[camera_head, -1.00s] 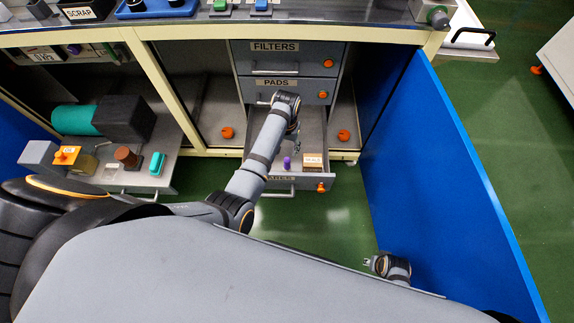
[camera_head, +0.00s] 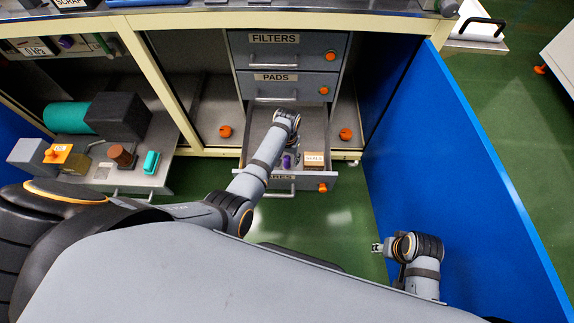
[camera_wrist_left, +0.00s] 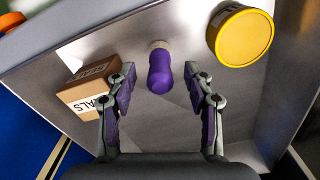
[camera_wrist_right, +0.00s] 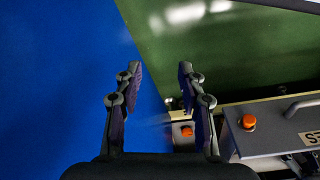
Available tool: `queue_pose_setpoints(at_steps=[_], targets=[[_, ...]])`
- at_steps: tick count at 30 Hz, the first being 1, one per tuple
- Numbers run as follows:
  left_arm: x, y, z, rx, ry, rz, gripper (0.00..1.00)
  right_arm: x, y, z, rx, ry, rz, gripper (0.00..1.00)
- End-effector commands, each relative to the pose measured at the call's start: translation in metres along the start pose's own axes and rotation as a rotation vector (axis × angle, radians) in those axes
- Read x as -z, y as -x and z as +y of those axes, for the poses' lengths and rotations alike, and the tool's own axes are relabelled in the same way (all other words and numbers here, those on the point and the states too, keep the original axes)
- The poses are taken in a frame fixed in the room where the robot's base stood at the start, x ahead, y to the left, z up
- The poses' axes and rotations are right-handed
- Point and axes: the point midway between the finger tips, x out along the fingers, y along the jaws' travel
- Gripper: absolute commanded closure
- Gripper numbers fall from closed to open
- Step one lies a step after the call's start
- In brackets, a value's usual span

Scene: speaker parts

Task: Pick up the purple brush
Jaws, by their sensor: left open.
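My left gripper (camera_wrist_left: 164,88) is open and empty, reaching down into the drawer. The brush lies between its two fingers, apart from both as far as I can tell. My right gripper (camera_wrist_right: 157,75) is open and empty beside the blue panel; it shows small in the head view (camera_head: 377,247).
A cardboard box (camera_wrist_left: 88,88) marked as seals lies left of the brush in the left wrist view, close to a finger. A yellow-topped round tin (camera_wrist_left: 244,36) stands to the right. The blue panel (camera_head: 450,150) borders my right arm. Closed drawers (camera_head: 290,84) are above.

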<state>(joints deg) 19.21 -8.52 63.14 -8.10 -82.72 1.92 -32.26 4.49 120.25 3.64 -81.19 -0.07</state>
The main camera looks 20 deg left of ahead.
Motion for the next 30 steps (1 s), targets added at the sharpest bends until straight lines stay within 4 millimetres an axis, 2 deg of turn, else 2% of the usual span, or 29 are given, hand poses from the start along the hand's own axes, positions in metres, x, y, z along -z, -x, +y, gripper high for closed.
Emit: queue_pose_setpoints(at_steps=[4,11,22,30], targets=[[0.0007,-0.0074,-0.0001,0.000,0.000,0.002,0.48,-0.0007,0.0120,-0.0026,0.005,0.003,-0.002,0.60],[0.0006,-0.0069,-0.0002,0.000,0.000,0.002,0.49,-0.0008,0.0138,-0.0028,0.006,0.003,-0.003,0.60],[0.0005,-0.0069,-0.0002,0.000,0.000,0.002,0.99,-0.0006,0.0136,-0.0028,0.006,0.003,-0.002,0.60],[0.0005,-0.0064,-0.0002,0.000,0.000,0.002,1.00,-0.0005,0.0138,-0.0029,0.006,0.003,-0.002,0.60]])
